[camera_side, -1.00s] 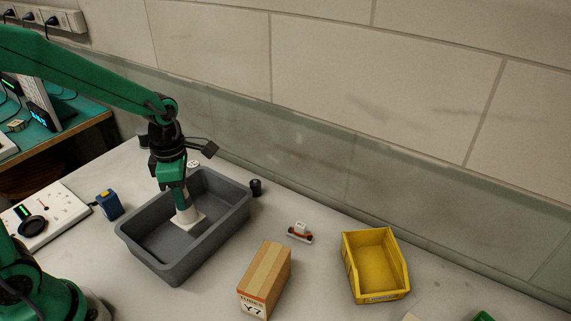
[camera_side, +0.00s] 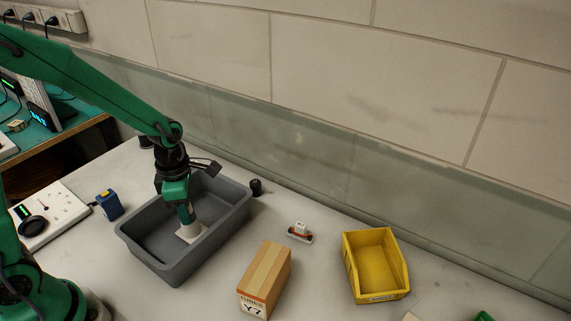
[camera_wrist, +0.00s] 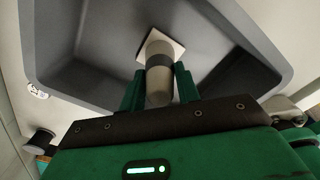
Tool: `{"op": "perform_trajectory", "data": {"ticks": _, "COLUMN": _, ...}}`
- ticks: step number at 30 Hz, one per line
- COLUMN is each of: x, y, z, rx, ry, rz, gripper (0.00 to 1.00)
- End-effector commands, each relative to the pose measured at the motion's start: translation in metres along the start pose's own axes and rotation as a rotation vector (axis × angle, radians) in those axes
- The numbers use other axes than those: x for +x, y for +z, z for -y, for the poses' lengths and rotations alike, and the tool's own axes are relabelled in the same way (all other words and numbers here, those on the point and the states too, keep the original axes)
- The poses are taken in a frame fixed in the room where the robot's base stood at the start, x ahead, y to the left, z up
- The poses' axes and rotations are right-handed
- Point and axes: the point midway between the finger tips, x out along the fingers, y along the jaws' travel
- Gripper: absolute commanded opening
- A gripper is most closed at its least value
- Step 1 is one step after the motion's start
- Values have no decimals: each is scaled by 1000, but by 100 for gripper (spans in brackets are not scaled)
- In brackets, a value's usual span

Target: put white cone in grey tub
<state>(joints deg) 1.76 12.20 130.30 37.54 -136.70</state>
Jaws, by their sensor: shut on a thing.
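The grey tub (camera_side: 165,265) stands on the bench at left centre in the side view, and its inside (camera_wrist: 95,45) fills much of the wrist view. The white cone (camera_side: 190,232) has a square base and a grey band in the wrist view (camera_wrist: 159,62). My gripper (camera_side: 187,215) reaches down into the tub and is shut on the cone. In the wrist view its green fingers (camera_wrist: 160,90) lie on both sides of the cone. The cone is upright inside the tub, low down. I cannot tell whether its base touches the tub floor.
A tan box (camera_side: 265,280) marked Y7 stands right of the tub, with a yellow bin (camera_side: 376,265) farther right. A blue item (camera_side: 109,204) is left of the tub.

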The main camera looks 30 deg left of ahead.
Motion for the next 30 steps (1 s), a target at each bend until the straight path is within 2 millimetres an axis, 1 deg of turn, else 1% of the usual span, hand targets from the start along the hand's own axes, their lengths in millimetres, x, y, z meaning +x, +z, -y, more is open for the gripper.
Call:
{"op": "perform_trajectory", "data": {"ticks": 5, "x": 3, "y": 0, "z": 0, "rx": 0, "ry": -1, "rz": -1, "gripper": 9}}
{"op": "perform_trajectory", "data": {"ticks": 6, "x": 3, "y": 0, "z": 0, "rx": 0, "ry": -1, "rz": -1, "gripper": 38}}
{"op": "perform_trajectory", "data": {"ticks": 8, "x": 2, "y": 0, "z": 0, "rx": 0, "ry": 0, "rz": 0, "gripper": 50}}
{"op": "perform_trajectory", "data": {"ticks": 9, "x": 2, "y": 0, "z": 0, "rx": 0, "ry": 0, "rz": 0, "gripper": 54}}
{"op": "perform_trajectory", "data": {"ticks": 22, "x": -1, "y": 0, "z": 0, "rx": 0, "ry": 1, "rz": 1, "gripper": 54}}
{"op": "perform_trajectory", "data": {"ticks": 26, "x": -9, "y": 1, "z": -1, "rx": 0, "ry": 2, "rz": 2, "gripper": 54}}
{"op": "perform_trajectory", "data": {"ticks": 30, "x": -23, "y": 1, "z": -1, "rx": 0, "ry": 3, "rz": 3, "gripper": 54}}
